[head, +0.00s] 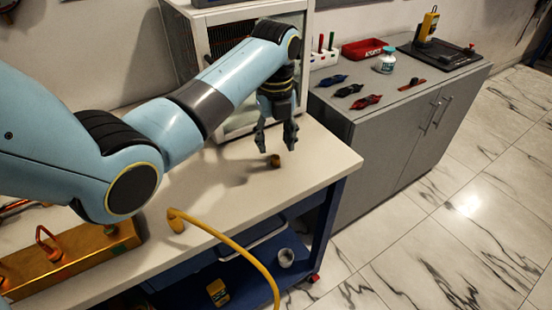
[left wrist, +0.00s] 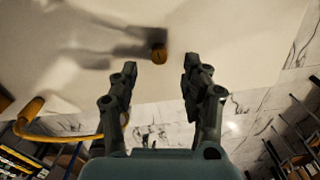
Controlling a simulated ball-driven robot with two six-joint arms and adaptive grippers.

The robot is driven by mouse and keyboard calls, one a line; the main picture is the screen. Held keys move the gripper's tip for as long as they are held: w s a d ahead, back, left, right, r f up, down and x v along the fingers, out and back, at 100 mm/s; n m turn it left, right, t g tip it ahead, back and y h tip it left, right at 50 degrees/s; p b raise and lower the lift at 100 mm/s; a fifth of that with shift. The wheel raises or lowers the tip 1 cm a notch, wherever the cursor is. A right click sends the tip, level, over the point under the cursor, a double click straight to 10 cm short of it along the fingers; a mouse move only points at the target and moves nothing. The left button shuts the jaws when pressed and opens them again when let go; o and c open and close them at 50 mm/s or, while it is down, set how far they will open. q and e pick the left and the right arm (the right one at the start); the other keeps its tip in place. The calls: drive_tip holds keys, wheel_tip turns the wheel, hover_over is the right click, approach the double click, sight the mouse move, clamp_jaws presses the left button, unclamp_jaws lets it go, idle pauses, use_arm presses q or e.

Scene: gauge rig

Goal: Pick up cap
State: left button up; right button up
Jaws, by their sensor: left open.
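The cap (head: 275,161) is a small brass-coloured cylinder on the white bench top (head: 330,165), near its right end. My left gripper (head: 276,147) is open and empty, pointing down just above the cap in the head view. In the left wrist view the cap (left wrist: 159,54) lies beyond the fingertips and roughly between their lines, with the left gripper (left wrist: 160,67) open. The fingers look apart from the cap. My right gripper is not in view.
A yellow hose (head: 225,240) curves from the bench over its front edge. A brass block (head: 60,262) with a red handle lies at the left. A grey cabinet (head: 400,150) carries clamps, a red tray (head: 367,48) and a jar. A white-framed enclosure (head: 212,45) stands behind.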

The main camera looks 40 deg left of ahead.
sight(275, 157)
use_arm(q)
wheel_tip(275, 157, down, 4)
drive_tip(key=shift+s, duration=0.1)
drive_tip(key=shift+f, duration=0.4)
drive_tip(key=shift+c, duration=0.2)
drive_tip(key=c, duration=0.5)
clamp_jaws()
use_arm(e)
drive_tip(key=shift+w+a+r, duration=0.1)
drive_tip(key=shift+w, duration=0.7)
